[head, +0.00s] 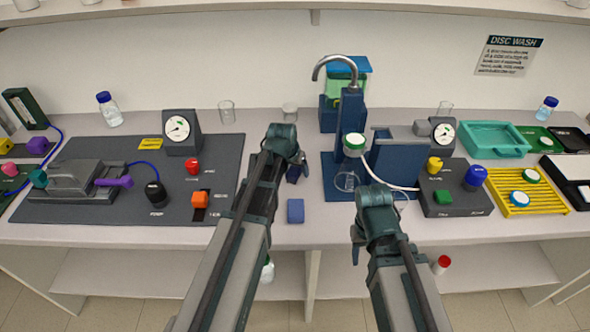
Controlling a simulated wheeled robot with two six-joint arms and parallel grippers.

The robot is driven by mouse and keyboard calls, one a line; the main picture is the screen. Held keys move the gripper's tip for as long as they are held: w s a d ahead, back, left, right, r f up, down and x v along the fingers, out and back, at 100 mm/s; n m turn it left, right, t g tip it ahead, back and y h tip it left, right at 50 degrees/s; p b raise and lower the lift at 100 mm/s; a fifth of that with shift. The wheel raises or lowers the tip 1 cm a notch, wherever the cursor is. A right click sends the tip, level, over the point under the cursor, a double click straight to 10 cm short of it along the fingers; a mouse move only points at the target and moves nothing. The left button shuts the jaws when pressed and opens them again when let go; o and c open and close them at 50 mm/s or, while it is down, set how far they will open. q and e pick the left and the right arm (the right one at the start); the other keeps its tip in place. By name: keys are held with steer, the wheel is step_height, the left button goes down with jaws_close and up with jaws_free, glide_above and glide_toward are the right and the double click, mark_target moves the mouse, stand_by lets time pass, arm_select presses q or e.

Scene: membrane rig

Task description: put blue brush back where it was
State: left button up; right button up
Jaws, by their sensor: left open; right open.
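A small blue block-like object (295,210) lies on the bare counter near its front edge, between my two arms. It may be the blue brush, but no bristles or handle can be made out. My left gripper (296,171) is open and empty, above the counter behind the blue object. My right gripper (357,246) is open, in front and to the right of it, near the counter's front edge. Neither gripper touches the blue object. My arms hide parts of the counter.
A dark grey mat (100,208) with a gauge (179,130) and knobs fills the left. A blue tap stand (350,125) stands behind my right gripper. A grey control box (455,195) and a yellow rack (515,198) are to the right. The counter around the blue object is clear.

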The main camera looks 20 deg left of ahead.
arm_select(q)
steer(key=d+p+v, duration=0.1)
steer(key=p+v, duration=1)
steer(key=v, duration=0.1)
steer(key=s+d+m+g+y, duration=0.1)
steer(key=s+d+g, duration=0.1)
steer(key=s+d, duration=0.4)
steer(key=s+d+f+m+g+y, duration=0.1)
steer(key=s+d+g, duration=0.2)
steer(key=s+d, duration=0.4)
steer(key=s, duration=0.6)
steer(key=shift+s+f+m, duration=0.15)
steer(key=shift+s+m, duration=0.05)
steer(key=shift+m, duration=0.1)
step_height(320, 180, down, 3)
steer(key=b, duration=0.2)
steer(key=shift+b, duration=0.3)
